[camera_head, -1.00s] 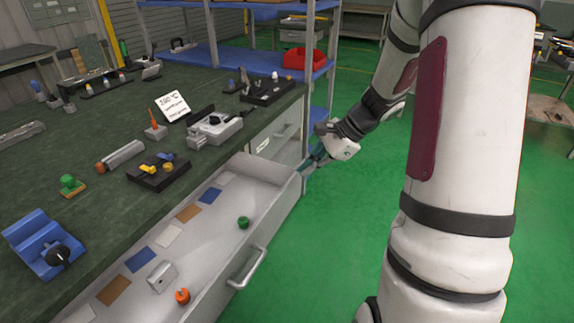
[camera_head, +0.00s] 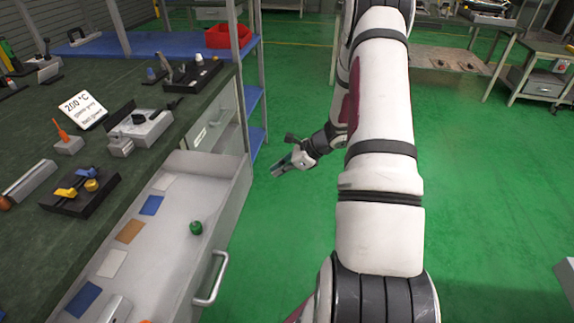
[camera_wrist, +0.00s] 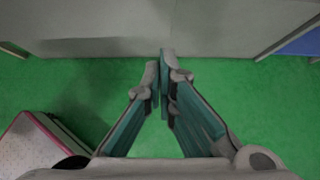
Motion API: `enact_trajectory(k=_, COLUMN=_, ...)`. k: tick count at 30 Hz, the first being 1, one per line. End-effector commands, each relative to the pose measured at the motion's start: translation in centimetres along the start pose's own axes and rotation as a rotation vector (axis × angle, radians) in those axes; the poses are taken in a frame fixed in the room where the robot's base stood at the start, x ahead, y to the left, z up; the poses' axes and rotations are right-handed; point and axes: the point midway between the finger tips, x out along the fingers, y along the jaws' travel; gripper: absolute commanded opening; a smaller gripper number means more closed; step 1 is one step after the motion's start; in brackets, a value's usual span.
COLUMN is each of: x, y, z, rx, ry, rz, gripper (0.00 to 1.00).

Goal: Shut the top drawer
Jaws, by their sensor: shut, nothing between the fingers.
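The top drawer (camera_head: 170,250) is pulled out of the dark green workbench at the left of the head view. Its bar handle (camera_head: 212,280) is on the outer front. A green knob (camera_head: 196,227) and several coloured patches lie inside. My gripper (camera_head: 276,171) is shut and empty over the green floor, right of the drawer's far end and apart from the handle. In the wrist view my gripper's fingertips (camera_wrist: 160,60) meet, with a grey panel (camera_wrist: 130,30) beyond them; I cannot tell whether they touch it. The drawer's near end is cut off by the frame.
The workbench top (camera_head: 25,130) holds tools, a white sign (camera_head: 83,110) and a grey device (camera_head: 139,125). A blue shelf rack (camera_head: 160,44) with a red bin (camera_head: 228,36) stands behind.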

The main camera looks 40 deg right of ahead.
Motion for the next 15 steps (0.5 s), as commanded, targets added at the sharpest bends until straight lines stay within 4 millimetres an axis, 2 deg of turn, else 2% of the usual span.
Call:
enact_trajectory(k=1, x=1.2, y=0.1, z=-0.1, rx=0.002, ry=0.0, rz=0.003, gripper=0.0)
enact_trajectory(k=5, x=3.6, y=0.1, z=0.0, rx=0.0, ry=0.0, rz=0.003, gripper=0.0)
enact_trajectory(k=9, x=4.8, y=0.1, z=1.7, rx=-0.002, ry=0.0, rz=0.001, gripper=0.0)
enact_trajectory(k=15, x=5.8, y=0.1, z=2.7, rx=-0.001, ry=0.0, rz=0.001, gripper=0.0)
